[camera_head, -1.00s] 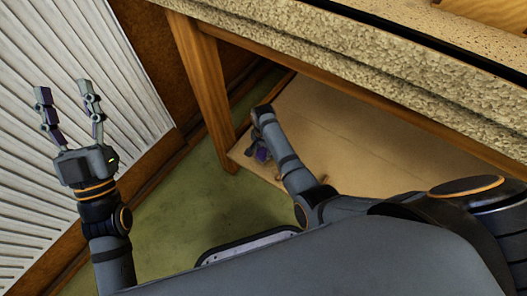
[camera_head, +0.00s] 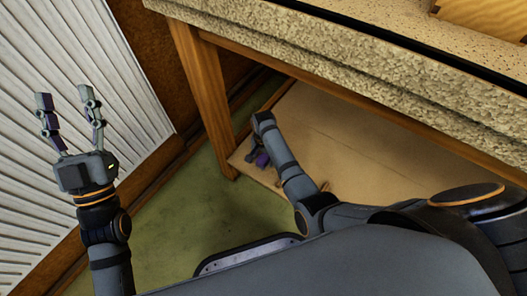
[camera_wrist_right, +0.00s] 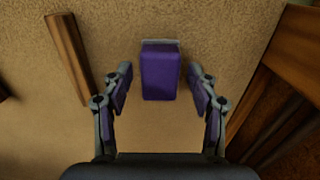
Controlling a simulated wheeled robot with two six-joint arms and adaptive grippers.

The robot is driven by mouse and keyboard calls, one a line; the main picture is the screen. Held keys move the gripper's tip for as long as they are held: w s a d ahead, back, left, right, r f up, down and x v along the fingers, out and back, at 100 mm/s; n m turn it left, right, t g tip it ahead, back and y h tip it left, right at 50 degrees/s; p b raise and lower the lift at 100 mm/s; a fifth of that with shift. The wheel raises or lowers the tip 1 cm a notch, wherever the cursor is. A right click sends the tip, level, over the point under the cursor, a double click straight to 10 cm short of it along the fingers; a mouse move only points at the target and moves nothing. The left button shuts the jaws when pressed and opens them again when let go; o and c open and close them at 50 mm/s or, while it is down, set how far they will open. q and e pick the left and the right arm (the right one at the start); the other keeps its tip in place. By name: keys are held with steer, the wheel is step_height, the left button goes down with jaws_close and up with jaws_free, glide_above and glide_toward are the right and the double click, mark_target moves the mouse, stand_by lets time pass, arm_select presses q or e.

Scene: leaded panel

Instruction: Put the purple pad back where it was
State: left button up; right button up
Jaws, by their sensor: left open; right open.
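The purple pad (camera_wrist_right: 160,75) shows in the right wrist view as a purple block with a pale grey edge at its far end, over a tan surface. My right gripper (camera_wrist_right: 160,88) is open, with one finger on each side of the pad and a visible gap on both sides. In the head view my right gripper (camera_head: 257,157) is mostly hidden by its own arm, low over the tan board under the table. A purple patch there could be the pad or a finger lining. My left gripper (camera_head: 65,98) is open and empty, pointing up in front of the white ribbed panel.
A wooden bar (camera_wrist_right: 69,60) lies left of the pad in the right wrist view. The table (camera_head: 330,60) overhangs the tan lower board (camera_head: 345,150), and its wooden leg (camera_head: 203,90) stands close to my right gripper. Green floor (camera_head: 185,220) is clear between the arms.

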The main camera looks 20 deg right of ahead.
mark_target(263, 158)
step_height(263, 158, up, 3)
steer(key=shift+f+p, duration=0.2)
steer(key=shift+p, duration=0.5)
arm_select(q)
step_height(263, 158, down, 23)
steer(key=w+n+g+y+p, duration=0.1)
steer(key=w+g, duration=0.1)
steer(key=g, duration=0.9)
arm_select(e)
step_height(263, 158, up, 2)
steer(key=shift+r, duration=0.25)
step_height(263, 158, up, 3)
steer(key=shift+p, duration=0.9)
steer(key=shift+r, duration=0.4)
arm_select(q)
steer(key=s+d+f+g+p, duration=0.1)
steer(key=s+f+g, duration=0.9)
steer(key=s+f, duration=0.5)
steer(key=shift+s+f+p, duration=0.15)
steer(key=shift+f+p, duration=0.2)
steer(key=shift+f, duration=0.1)
arm_select(e)
step_height(263, 158, up, 3)
